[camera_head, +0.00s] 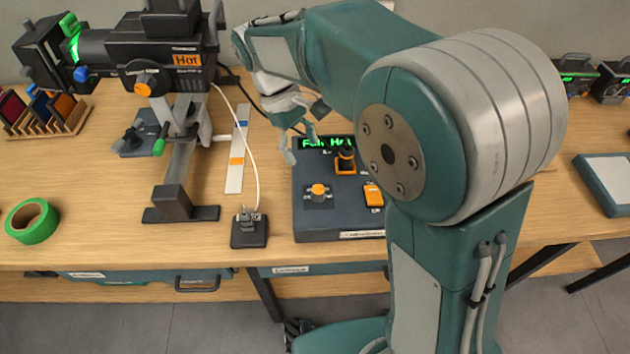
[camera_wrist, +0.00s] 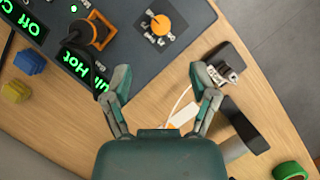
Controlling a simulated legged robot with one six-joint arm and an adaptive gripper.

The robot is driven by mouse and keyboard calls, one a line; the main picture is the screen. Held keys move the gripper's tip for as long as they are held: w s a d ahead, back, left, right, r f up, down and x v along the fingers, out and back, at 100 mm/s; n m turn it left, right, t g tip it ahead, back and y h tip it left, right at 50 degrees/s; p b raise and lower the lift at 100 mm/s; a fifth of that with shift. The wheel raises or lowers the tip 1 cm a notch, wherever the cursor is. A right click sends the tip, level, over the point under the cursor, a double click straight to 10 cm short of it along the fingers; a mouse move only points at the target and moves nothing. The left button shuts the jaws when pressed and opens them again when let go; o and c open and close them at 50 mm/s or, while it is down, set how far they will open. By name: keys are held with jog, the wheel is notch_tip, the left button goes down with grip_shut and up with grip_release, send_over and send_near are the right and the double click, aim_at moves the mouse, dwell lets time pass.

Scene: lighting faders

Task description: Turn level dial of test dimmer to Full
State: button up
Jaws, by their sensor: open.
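The test dimmer (camera_head: 306,224) is a dark blue-grey box on the wooden table, and its top also fills the upper left of the wrist view (camera_wrist: 140,62). A round orange-capped dial (camera_head: 319,190) stands near its left front corner, with marks around it in the wrist view (camera_wrist: 160,25). Its label is too small to read. A black post in an orange frame (camera_head: 345,160) stands behind it. A green display reading "Full Hot" (camera_head: 322,142) is at the back. My gripper (camera_head: 300,143) is open and empty above the dimmer's back left edge, apart from the dial.
A stage light labelled "Hot" (camera_head: 160,50) on a stand is left of the dimmer. A small black connector block (camera_head: 249,231) with a white cable stands close by its left side. An orange switch (camera_head: 373,195) is on the dimmer. Green tape (camera_head: 33,221) lies far left.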

aim_at(318, 189)
jog(key=x, duration=1)
jog(key=shift+s+d+f, duration=0.1)
jog(key=shift+s+f, duration=0.05)
jog(key=shift+f, duration=0.2)
grip_shut()
